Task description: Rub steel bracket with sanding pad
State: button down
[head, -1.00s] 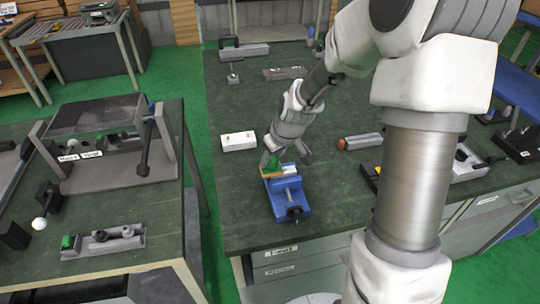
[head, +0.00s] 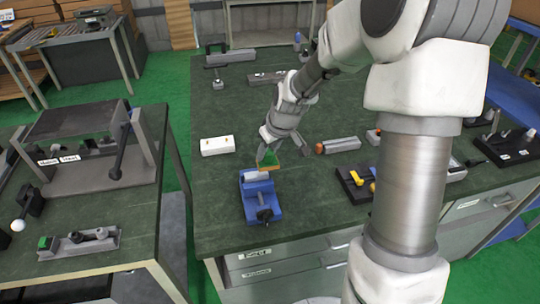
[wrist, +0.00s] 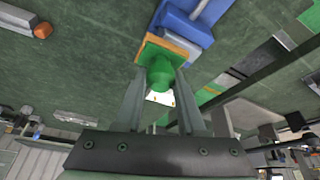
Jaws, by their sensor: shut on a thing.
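My gripper (head: 269,149) is shut on the green handle of the sanding pad (head: 266,164), which has a tan-orange edge. The pad is above the far end of the blue vise (head: 261,199). A pale grey piece, apparently the steel bracket (head: 257,176), sits at the top of the vise, just below the pad. I cannot tell whether pad and bracket touch. In the wrist view, the pad (wrist: 161,68) is between the two fingers, and the vise (wrist: 193,22) lies just beyond it.
A white block (head: 217,146) lies left of the gripper on the green bench (head: 310,205). A grey bar with an orange end (head: 339,145) and a black tray with yellow parts (head: 352,184) lie to the right. The bench around the vise is clear.

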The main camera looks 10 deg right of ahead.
jog(key=shift+r+p, duration=1.5)
jog(key=shift+r, duration=1.1)
jog(key=shift+w+d, duration=0.1)
